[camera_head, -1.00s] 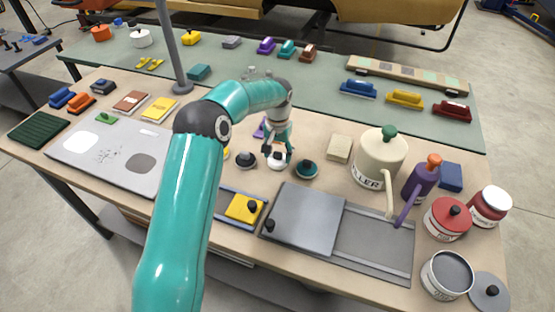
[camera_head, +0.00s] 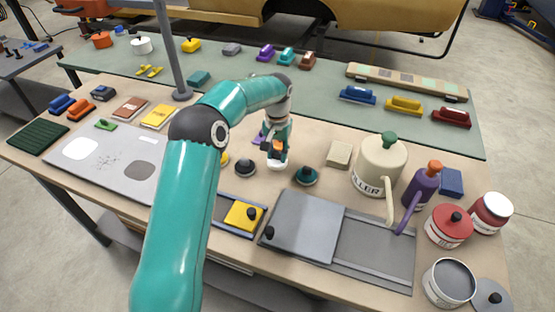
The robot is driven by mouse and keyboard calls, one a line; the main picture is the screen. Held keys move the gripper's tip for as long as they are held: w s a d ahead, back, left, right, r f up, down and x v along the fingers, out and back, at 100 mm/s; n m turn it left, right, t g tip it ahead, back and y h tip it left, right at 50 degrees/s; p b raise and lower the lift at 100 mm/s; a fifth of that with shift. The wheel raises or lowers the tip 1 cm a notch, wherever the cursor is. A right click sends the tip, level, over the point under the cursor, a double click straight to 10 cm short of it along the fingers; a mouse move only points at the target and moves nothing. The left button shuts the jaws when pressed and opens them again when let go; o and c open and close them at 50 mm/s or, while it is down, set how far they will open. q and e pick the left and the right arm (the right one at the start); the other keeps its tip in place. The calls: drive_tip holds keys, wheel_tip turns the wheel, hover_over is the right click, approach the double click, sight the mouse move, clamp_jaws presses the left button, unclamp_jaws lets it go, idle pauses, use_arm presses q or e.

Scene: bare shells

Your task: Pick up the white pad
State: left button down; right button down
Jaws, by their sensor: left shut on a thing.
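The white pad (camera_head: 277,164) is a small round pad near the middle of the wooden bench. It sits between a dark round pad (camera_head: 245,168) on its left and a teal round pad (camera_head: 306,176) on its right. My left gripper (camera_head: 276,154) points down, shut on the white pad from above. The pad seems slightly above the bench top. The fingers partly hide its top. My right gripper is not in view.
A cream canister (camera_head: 378,166) and a purple bottle (camera_head: 419,190) stand to the right. A tan block (camera_head: 340,154) lies beyond the teal pad. A grey sliding plate (camera_head: 306,225) lies in front. A grey post (camera_head: 170,50) rises at the back left.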

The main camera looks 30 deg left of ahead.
use_arm(q)
wheel_tip(320, 180, up, 10)
drive_tip(key=shift+w+f, duration=0.1)
drive_tip(key=shift+f, duration=0.15)
wheel_tip(320, 180, up, 7)
drive_tip(key=p, duration=0.2)
hover_over(278, 152)
drive_tip(key=shift+r, duration=0.2)
